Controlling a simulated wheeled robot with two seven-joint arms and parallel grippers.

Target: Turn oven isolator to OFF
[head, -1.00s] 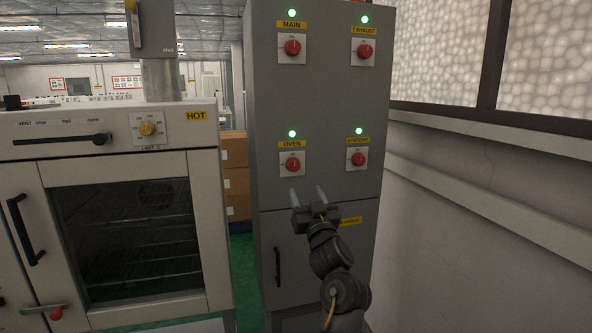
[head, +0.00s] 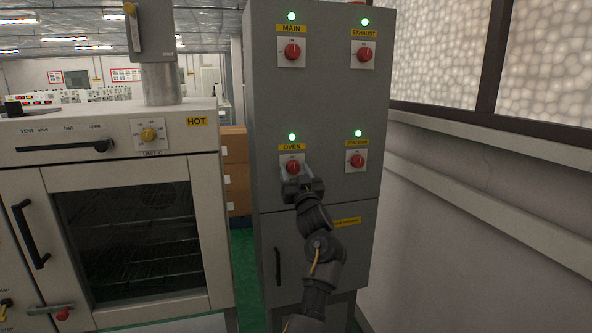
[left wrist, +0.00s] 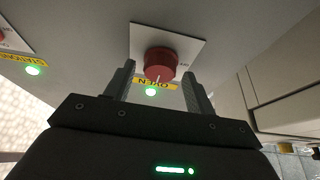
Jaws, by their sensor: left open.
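The oven isolator (head: 292,167) is a red rotary knob on a white plate, under a yellow OVEN label and a lit green lamp (head: 292,137), on the grey cabinet. Its knob also shows in the left wrist view (left wrist: 160,64), with a pale mark on its face. My left gripper (head: 296,178) is just below and in front of it in the head view. In the left wrist view the open fingers (left wrist: 158,80) stand one on each side of the knob, with gaps visible. Whether they reach past the knob's face is unclear. My right gripper is not in view.
The STATIONS knob (head: 358,158) is close on the right. MAIN (head: 292,52) and EXHAUST (head: 364,54) knobs are above, with green lamps lit.

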